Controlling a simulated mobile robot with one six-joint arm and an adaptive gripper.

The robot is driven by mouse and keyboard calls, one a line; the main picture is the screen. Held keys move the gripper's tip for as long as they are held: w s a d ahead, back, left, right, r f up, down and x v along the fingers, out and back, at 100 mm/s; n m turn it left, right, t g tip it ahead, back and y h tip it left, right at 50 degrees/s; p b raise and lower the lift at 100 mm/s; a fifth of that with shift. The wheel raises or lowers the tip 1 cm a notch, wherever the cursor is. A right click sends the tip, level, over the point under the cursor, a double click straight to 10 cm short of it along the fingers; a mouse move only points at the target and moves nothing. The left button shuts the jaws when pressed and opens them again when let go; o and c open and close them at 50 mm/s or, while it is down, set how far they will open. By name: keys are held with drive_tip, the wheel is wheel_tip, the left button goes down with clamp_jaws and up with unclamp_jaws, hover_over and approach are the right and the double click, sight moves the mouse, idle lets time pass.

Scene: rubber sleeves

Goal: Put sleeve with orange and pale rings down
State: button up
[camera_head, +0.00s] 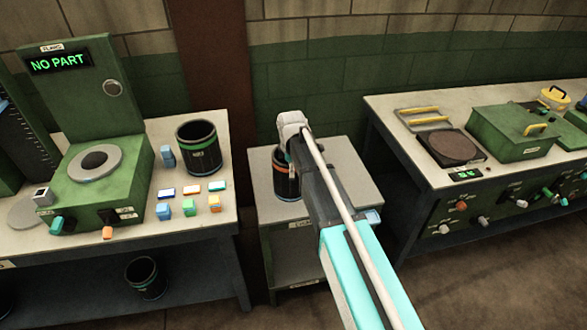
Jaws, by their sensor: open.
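The sleeve with orange and pale rings (286,183) is a black cylinder standing upright on the small grey-topped table (345,165). An orange band shows near its upper part and a pale band near its base. My gripper (291,154) is at the top of this sleeve, below the white wrist of my arm. It is open, but its fingertips are mostly hidden by the arm and the sleeve. My arm also covers the sleeve's right side and part of the tabletop.
On the left bench (190,227), a black sleeve with a green ring (198,150) stands beside a green machine reading NO PART (98,165) and several small coloured blocks. Another dark sleeve (146,278) is on the lower shelf. The right bench holds a round dark plate (449,147) and green box (512,132).

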drive_tip(key=shift+r, duration=0.15)
wheel_tip(320, 180, up, 12)
drive_tip(key=p, duration=1.2)
drive_tip(key=shift+s, duration=0.15)
idle(0.8)
drive_tip(key=s+d+m, duration=1.9)
drive_tip(key=s+d, duration=0.1)
drive_tip(key=d, duration=0.2)
drive_tip(key=shift+s+d, duration=0.35)
drive_tip(key=shift+d, duration=0.05)
